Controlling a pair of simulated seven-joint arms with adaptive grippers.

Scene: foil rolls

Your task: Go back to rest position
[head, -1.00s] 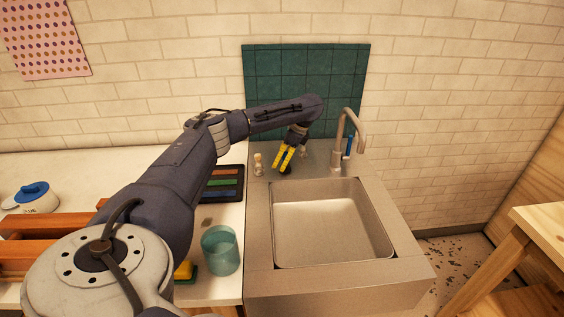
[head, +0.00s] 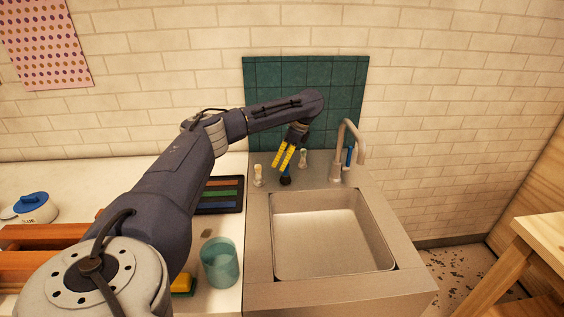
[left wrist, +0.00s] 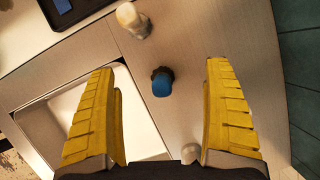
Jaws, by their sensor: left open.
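My left gripper (head: 284,157), with yellow fingers, hangs above the back ledge of the sink, left of the tap. It is open and empty. My right gripper is not in view.
Cream knobs (head: 258,176) (head: 303,158) stand on either side of the blue-topped piece. The tap (head: 346,150) rises to the right, by the empty sink basin (head: 325,235). A teal cup (head: 220,262) and a dark tray with coloured bars (head: 237,194) are on the counter.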

